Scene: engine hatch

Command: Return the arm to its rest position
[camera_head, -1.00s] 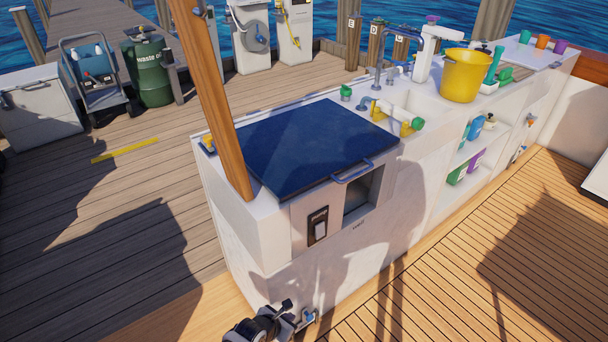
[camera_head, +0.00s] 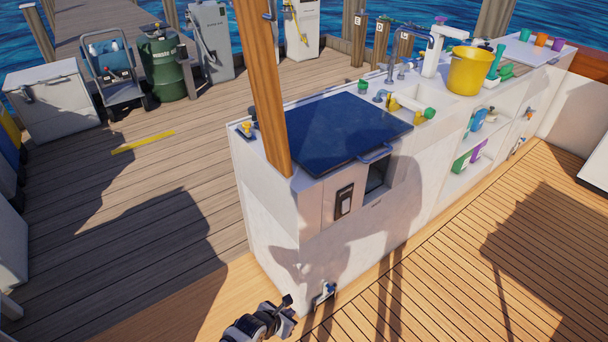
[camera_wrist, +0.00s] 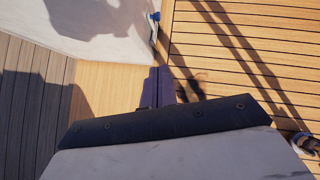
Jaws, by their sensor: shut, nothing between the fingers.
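My gripper (camera_wrist: 158,84) shows in the wrist view with its dark fingers together and empty. It points down over the deck planks beside the white counter's foot. In the head view the dark end of my arm (camera_head: 262,324) is low at the bottom edge, in front of the counter (camera_head: 272,225) and apart from it. The rest of the arm is out of frame. The dark blue hatch lid (camera_head: 335,132) lies flat on the counter top, with a handle (camera_head: 376,153) at its front edge.
A wooden post (camera_head: 262,90) stands at the counter's left end. A small fitting (camera_head: 325,291) sits low on the counter's side near my arm. A yellow bucket (camera_head: 469,71) stands on the counter. The deck (camera_head: 450,270) at right is clear.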

